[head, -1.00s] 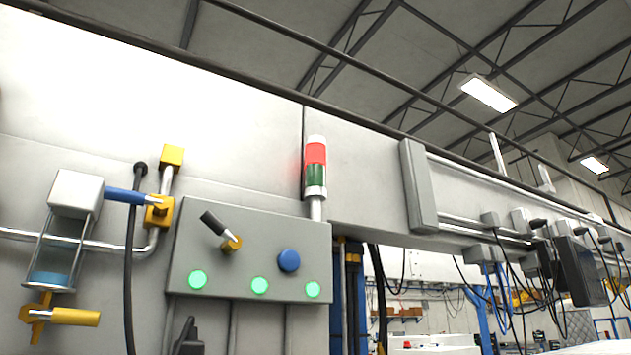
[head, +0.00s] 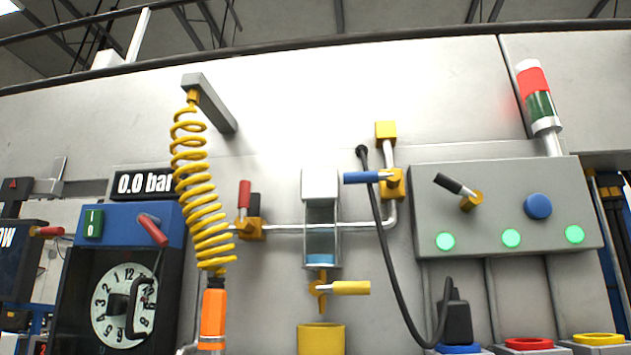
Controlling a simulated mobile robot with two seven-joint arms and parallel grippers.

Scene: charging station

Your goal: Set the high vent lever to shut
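No label names the vent lever. A blue-handled lever (head: 362,178) sits on a yellow valve body high on the pipe, its handle pointing level to the left. A red-handled lever (head: 244,195) stands upright on a yellow valve at the left end of the pipe. A yellow-handled lever (head: 350,288) lies level under the glass cylinder. A black-handled lever (head: 455,186) on the grey panel tilts up to the left. I cannot tell which of these is the high vent. Neither of my grippers is in view.
The glass cylinder (head: 320,242) holds blue liquid above a yellow cup (head: 321,339). A coiled yellow hose (head: 203,200) hangs at left beside a blue-topped gauge box (head: 115,225). A black cable (head: 385,240) loops just beside the blue lever. The display (head: 144,183) reads 0.0 bar.

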